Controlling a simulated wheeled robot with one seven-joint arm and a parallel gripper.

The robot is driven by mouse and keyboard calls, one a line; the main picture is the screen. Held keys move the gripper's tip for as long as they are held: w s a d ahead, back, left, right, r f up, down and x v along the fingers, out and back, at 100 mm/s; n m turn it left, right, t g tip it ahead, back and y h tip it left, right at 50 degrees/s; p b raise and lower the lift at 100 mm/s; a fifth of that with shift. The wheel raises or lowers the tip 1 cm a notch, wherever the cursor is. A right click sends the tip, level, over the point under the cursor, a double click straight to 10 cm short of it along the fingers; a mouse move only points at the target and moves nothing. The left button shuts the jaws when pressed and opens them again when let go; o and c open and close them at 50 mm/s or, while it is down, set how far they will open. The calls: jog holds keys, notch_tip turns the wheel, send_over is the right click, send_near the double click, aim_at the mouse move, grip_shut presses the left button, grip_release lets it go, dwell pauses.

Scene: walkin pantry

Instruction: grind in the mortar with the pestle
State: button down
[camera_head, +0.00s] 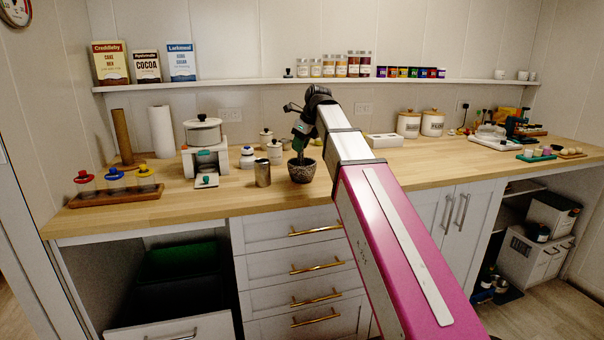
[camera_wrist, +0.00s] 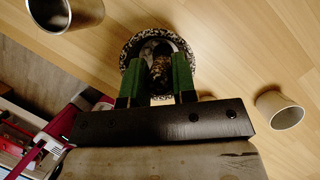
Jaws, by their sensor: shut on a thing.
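The mortar (camera_head: 302,172) is a dark speckled stone bowl standing upright on the wooden counter near its front edge. In the wrist view its speckled rim (camera_wrist: 128,58) shows around my fingertips. My gripper (camera_head: 300,151) points down over the mortar, with its green fingers (camera_wrist: 157,75) at the bowl's opening. It is shut on the pestle (camera_wrist: 161,68), a speckled stone piece between the fingers, whose lower end is inside the bowl. The bottom of the bowl and any contact there are hidden.
A steel cup (camera_head: 262,174) stands close to the left of the mortar. White lidded jars (camera_head: 274,152) stand behind it. A pot on a white stand (camera_head: 203,133) is further left. The counter right of the mortar is partly hidden by my arm.

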jog(key=shift+s, duration=0.1)
jog(key=shift+s+a+f, duration=0.1)
jog(key=shift+s+a, duration=0.15)
jog(key=shift+a, duration=0.1)
jog(key=shift+s+f, duration=0.1)
jog(key=shift+s, duration=0.35)
jog(key=shift+s+d, duration=0.3)
jog(key=shift+s, duration=0.5)
jog(key=shift+d, duration=0.1)
jog(key=shift+w+d, duration=0.15)
jog(key=shift+d, duration=0.15)
